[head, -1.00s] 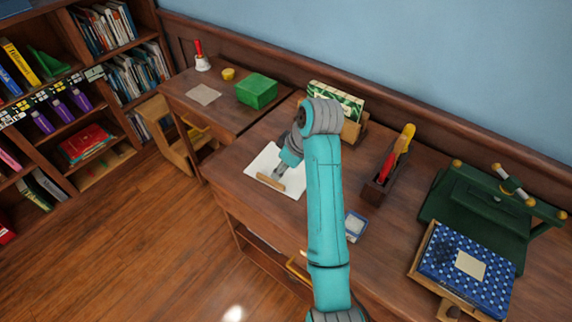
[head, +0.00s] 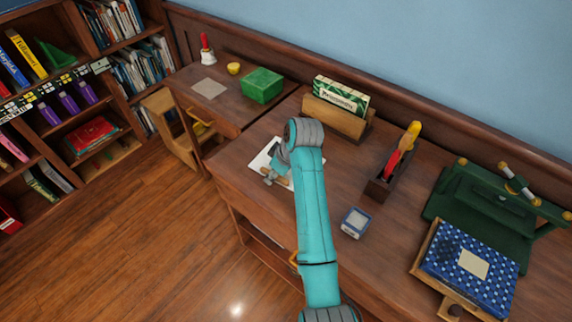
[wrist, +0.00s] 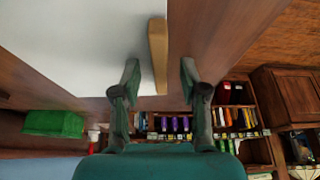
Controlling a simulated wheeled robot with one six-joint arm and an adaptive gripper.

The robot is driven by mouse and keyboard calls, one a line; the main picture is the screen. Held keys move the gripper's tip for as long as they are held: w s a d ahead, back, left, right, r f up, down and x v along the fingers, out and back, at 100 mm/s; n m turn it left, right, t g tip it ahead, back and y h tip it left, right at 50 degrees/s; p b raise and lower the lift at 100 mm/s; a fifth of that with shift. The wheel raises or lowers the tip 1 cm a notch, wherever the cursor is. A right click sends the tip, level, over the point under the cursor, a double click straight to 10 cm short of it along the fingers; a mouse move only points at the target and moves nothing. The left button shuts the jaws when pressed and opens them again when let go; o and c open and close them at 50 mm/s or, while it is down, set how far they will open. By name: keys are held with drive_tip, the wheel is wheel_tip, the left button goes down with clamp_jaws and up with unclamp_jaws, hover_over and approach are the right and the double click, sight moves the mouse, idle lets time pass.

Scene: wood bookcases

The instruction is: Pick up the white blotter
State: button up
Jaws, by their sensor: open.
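The white blotter (head: 259,158) lies on the desk, a flat white sheet or pad with a light wooden strip along its front edge. My arm hides part of it in the head view. In the wrist view the white blotter (wrist: 85,45) fills the upper left, with its wooden strip along its right edge. My gripper (head: 272,179) is low over that front edge. In the wrist view my gripper (wrist: 160,72) is open, with one finger on each side of the wooden strip. Whether a finger touches the strip, I cannot tell.
A card box (head: 335,118) stands behind the blotter, and a dark holder with red and yellow tools (head: 385,187) stands to the right. A small blue-and-white box (head: 355,223) lies nearer. A green box (head: 262,87) sits on the left desk. Open floor lies in front.

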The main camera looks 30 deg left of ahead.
drive_tip(key=shift+f, duration=0.1)
idle(0.3)
clamp_jaws()
